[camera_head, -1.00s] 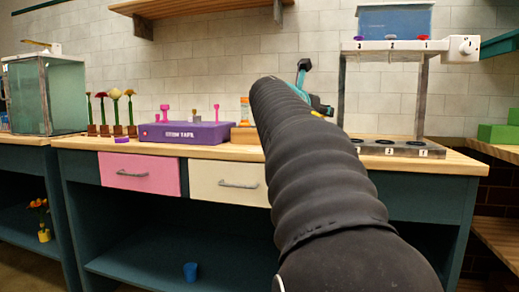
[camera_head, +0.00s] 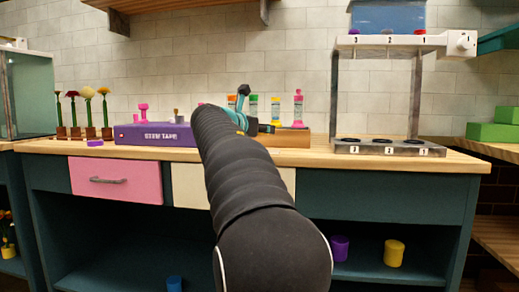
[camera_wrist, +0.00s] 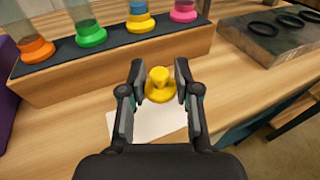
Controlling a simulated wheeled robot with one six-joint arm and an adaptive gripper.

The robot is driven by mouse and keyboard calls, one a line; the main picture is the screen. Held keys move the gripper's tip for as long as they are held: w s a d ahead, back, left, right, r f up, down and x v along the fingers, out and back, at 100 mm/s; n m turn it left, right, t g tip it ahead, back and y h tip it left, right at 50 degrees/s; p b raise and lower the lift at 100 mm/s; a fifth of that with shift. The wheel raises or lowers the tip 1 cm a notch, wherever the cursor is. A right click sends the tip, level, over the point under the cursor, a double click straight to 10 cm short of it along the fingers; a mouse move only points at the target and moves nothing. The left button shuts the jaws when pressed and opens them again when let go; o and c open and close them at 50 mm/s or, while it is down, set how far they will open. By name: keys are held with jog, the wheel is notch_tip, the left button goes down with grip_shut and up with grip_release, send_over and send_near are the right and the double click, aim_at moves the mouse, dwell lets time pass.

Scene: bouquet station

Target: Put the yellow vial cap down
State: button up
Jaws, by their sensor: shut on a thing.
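In the wrist view, the yellow vial cap (camera_wrist: 159,88) has a small knob on a wider round base. My gripper (camera_wrist: 160,76) is shut on it, one finger on each side. The cap is in front of the wooden vial rack (camera_wrist: 120,62), over or on a white sheet (camera_wrist: 150,122) on the counter; I cannot tell whether it touches the sheet. In the head view, my arm hides the cap and most of my gripper.
Vials with orange (camera_wrist: 36,50), green (camera_wrist: 90,33), yellow (camera_wrist: 140,22) and pink (camera_wrist: 184,11) bases stand in the rack. A dark stand base with rings (camera_wrist: 270,35) is at the right. A purple stem tape box (camera_head: 155,134) is left. Bare counter lies right of the sheet.

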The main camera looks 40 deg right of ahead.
jog(key=shift+w+a+f, duration=0.1)
jog(key=shift+w+f, duration=0.3)
jog(key=shift+w, duration=0.15)
jog(key=shift+f+b, duration=1)
jog(key=shift+f, duration=0.95)
jog(key=shift+f, duration=0.2)
jog(key=o, duration=0.7)
jog(key=shift+r, duration=0.1)
jog(key=shift+r, duration=0.15)
jog(key=v, duration=1.2)
jog(key=shift+p, duration=0.4)
